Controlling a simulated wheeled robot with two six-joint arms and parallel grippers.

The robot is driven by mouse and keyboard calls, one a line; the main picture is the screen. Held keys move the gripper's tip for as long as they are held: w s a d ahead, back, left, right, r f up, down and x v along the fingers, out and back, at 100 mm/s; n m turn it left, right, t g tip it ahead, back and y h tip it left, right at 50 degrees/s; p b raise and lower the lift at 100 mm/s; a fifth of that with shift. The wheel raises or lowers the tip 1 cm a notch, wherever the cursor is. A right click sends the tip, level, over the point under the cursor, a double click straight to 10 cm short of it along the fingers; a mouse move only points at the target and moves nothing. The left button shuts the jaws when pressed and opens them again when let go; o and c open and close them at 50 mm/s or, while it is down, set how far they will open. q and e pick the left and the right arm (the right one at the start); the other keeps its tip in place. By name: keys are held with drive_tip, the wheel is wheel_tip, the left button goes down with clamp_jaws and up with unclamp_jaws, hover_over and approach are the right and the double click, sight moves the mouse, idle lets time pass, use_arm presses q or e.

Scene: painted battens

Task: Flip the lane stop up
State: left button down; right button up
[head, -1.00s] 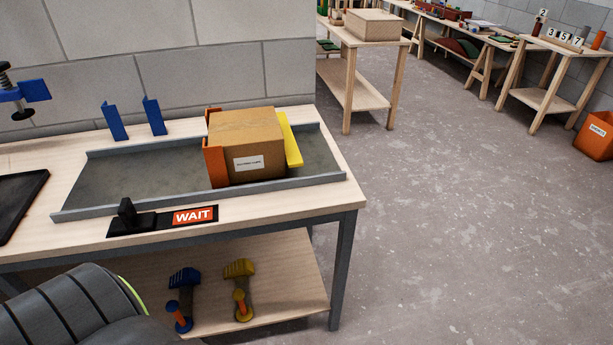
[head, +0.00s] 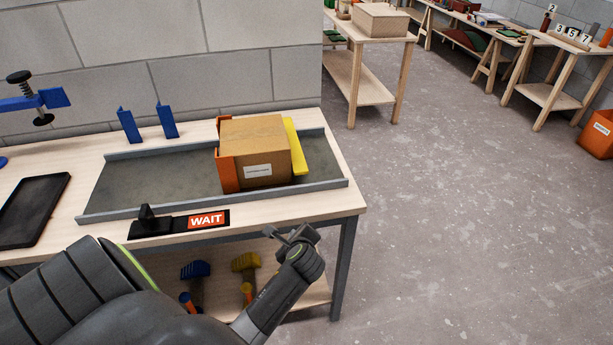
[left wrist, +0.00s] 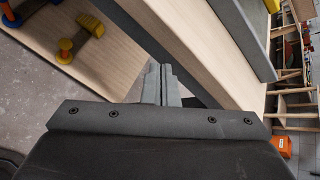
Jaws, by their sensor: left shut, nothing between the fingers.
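A grey lane tray (head: 150,180) lies on the workbench. A brown cardboard box (head: 258,140) stands in it, with an orange upright plate (head: 227,165) at its left side. A yellow plate (head: 296,148), perhaps the lane stop, leans at the box's right side; a bit of yellow shows at the top of the left wrist view (left wrist: 272,5). A black lever (head: 147,218) stands on a black strip with an orange WAIT sign (head: 206,220). My left gripper (head: 293,234) is shut and empty, in front of the bench's front edge; its fingers show in the left wrist view (left wrist: 161,84). My right gripper is not in view.
Two blue brackets (head: 148,123) stand behind the lane. A black tray (head: 32,210) lies at the left, near a blue clamp (head: 40,100). Blue (head: 195,270) and yellow (head: 246,263) tools lie on the lower shelf. Open floor lies right of the bench.

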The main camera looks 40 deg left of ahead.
use_arm(q)
drive_tip(key=w+r+m+y, duration=0.1)
drive_tip(key=w+r+m, duration=0.1)
drive_tip(key=r, duration=0.1)
drive_tip(key=w+r+m+t, duration=0.1)
drive_tip(key=w+r+m, duration=0.1)
drive_tip(key=w+m, duration=0.1)
drive_tip(key=w+r+m+t+y, duration=0.1)
drive_tip(key=w+r+m, duration=0.2)
drive_tip(key=shift+w+d+r+y, duration=0.1)
drive_tip(key=shift+w+r+y, duration=0.15)
drive_tip(key=shift+r+y, duration=0.1)
